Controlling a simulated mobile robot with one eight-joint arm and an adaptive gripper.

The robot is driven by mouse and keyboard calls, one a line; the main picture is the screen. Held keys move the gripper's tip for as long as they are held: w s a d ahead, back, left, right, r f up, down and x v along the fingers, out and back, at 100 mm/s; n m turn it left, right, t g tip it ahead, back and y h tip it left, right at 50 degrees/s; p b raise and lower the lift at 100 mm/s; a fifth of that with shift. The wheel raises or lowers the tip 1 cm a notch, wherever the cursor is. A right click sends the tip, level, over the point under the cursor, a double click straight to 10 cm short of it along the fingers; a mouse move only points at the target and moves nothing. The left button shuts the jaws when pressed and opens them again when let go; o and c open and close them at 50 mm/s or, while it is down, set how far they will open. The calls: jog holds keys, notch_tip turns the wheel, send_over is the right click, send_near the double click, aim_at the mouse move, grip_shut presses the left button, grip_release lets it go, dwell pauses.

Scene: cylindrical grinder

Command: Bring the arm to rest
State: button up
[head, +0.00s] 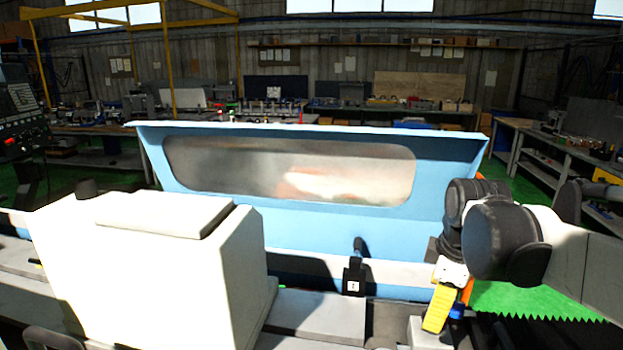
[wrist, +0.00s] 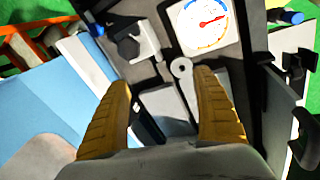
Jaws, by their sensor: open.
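My arm enters the head view from the right edge and bends down at a dark wrist joint. My gripper (head: 438,308) points downward at the right end of the machine, its yellow fingers seen edge-on there. In the wrist view my gripper (wrist: 162,85) has its two yellow fingers spread apart, with nothing held between them. Below and beyond the fingers are dark machine parts, a small grey ring-shaped part (wrist: 181,67) and a round dial gauge (wrist: 207,22) with a red needle. I cannot tell how far the fingertips are above these parts.
The light blue machine guard (head: 330,226) with a long window stands left of my arm. A white machine housing (head: 160,270) fills the left foreground. A small black lever block (head: 354,280) stands between them. Green floor (head: 540,300) and a workbench (head: 560,150) lie to the right.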

jog(key=s+a+f+m+t+b, duration=0.1)
jog(key=s+a+f+m+t, duration=0.1)
jog(key=s+m, duration=0.4)
jog(key=s+a+f+m+t+b, duration=0.1)
jog(key=s+a+f+m+t, duration=0.1)
jog(key=s+m, duration=0.4)
jog(key=shift+s+a+f+m, duration=0.4)
jog(key=shift+s+a+f, duration=0.35)
jog(key=shift+s+f, duration=0.35)
jog(key=shift+w+f, duration=0.1)
